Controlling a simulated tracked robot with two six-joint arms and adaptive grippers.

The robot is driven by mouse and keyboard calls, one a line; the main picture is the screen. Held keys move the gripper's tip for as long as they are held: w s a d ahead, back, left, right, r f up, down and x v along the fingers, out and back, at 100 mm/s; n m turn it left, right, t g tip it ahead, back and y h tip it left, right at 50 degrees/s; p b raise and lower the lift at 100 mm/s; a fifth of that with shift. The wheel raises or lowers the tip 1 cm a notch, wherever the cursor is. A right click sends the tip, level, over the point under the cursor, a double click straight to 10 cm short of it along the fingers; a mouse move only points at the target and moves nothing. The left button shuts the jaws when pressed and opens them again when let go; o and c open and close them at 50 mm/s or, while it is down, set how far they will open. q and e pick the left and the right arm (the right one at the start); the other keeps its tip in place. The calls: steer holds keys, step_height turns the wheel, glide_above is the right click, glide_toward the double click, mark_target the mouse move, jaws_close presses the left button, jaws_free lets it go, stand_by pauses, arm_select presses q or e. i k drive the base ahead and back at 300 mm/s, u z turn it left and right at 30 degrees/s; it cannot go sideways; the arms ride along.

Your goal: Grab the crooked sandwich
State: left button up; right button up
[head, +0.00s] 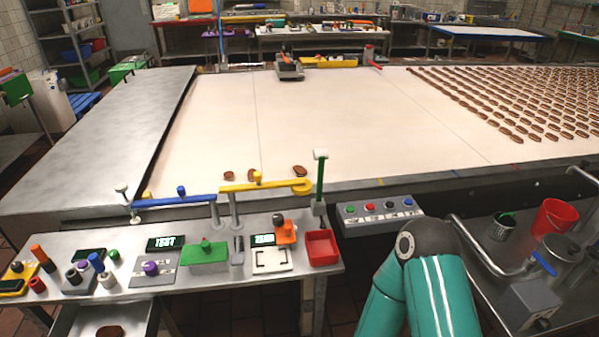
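Three brown sandwiches lie loose near the front edge of the white belt: one at the left (228,176), one in the middle (253,175) and one at the right (300,171). The right one looks turned at a slant and partly doubled, but it is too small to tell for sure which is crooked. Many more sandwiches (500,105) lie in slanted rows on the right of the belt. A brown round piece (109,331) lies in a drawer at the lower left. A teal arm of mine rises at the bottom right; neither gripper shows.
A yellow bar (262,186) and a blue bar (175,201) stand on posts before the belt. The control table (205,285) holds a red tray (321,247). A button box (379,213) and red bucket (554,217) are at right. The belt's middle (330,120) is clear.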

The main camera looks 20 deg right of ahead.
mark_target(301, 171)
steer(key=z, duration=1)
steer(key=i, duration=0.15)
steer(key=u, duration=2.8)
steer(key=k, duration=1.45)
steer(key=z, duration=1.15)
steer(key=i, duration=1)
steer(key=u, duration=0.1)
